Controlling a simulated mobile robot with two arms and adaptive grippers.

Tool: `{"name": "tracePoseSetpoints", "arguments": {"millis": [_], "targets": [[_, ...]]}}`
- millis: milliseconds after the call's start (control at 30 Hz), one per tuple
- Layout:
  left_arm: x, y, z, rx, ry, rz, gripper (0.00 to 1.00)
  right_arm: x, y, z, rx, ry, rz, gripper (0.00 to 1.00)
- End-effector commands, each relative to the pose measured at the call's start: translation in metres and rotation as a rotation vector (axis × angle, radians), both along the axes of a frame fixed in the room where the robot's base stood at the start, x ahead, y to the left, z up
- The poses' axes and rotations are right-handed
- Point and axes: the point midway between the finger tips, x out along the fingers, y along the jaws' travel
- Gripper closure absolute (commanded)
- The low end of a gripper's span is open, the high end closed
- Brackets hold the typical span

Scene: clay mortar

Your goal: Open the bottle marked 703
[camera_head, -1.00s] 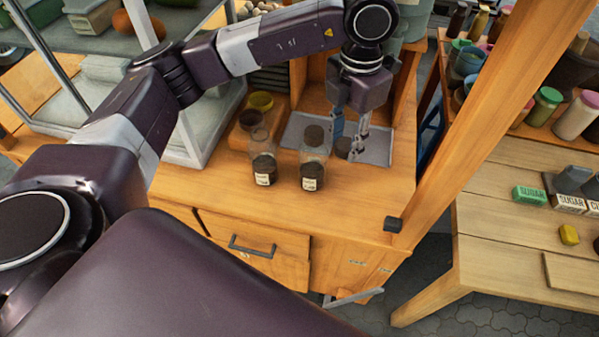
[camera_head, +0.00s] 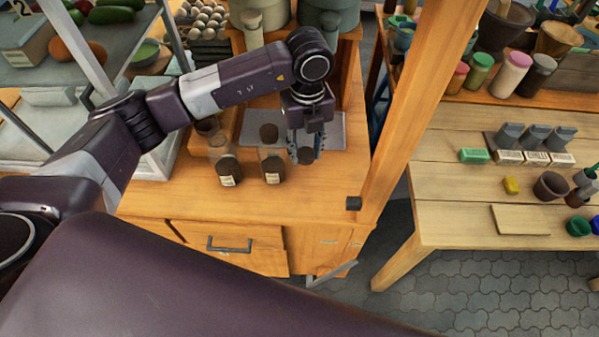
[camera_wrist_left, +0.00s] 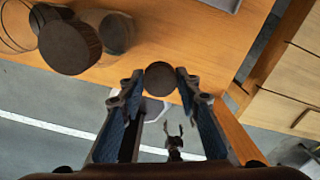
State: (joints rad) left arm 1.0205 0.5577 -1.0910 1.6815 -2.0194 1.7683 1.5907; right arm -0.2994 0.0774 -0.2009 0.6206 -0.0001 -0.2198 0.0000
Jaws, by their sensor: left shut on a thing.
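Two clear glass bottles with dark contents and white labels stand on the wooden cabinet top. The label numbers are too small to read. The left bottle (camera_head: 229,172) shows no stopper on its mouth. The right bottle (camera_head: 272,170) wears a dark round stopper (camera_head: 268,132), which also shows large in the left wrist view (camera_wrist_left: 70,46). My left gripper (camera_head: 306,147) is to the right of both bottles, its fingers shut on another dark round stopper (camera_head: 306,156). In the left wrist view this stopper (camera_wrist_left: 160,79) sits between the fingertips. My right gripper is out of view.
A grey tray (camera_head: 346,133) lies behind my left gripper on the cabinet top (camera_head: 310,199). A wooden post (camera_head: 405,110) rises at the cabinet's right edge. A lighter wooden table (camera_head: 440,215) with small boxes and pots stands further right. The cabinet's front strip is clear.

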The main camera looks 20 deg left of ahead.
Motion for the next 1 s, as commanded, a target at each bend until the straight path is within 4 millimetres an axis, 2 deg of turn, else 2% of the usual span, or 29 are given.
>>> {"name": "tracePoseSetpoints", "arguments": {"millis": [100,300,467,733,1000], "targets": [[-0.002,0.0,-0.03,0.001,0.007,0.0,0.98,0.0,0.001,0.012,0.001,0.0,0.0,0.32],[-0.001,0.0,-0.068,0.0,0.001,-0.001,0.98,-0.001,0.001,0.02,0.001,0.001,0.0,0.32],[0.0,-0.001,-0.081,-0.001,0.002,-0.001,0.98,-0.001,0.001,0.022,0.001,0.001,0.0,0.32],[-0.001,-0.001,-0.117,-0.001,0.001,-0.001,0.98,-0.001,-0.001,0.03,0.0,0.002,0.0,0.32],[0.0,0.0,-0.121,-0.001,-0.001,-0.003,0.98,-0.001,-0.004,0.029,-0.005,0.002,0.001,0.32]]}}
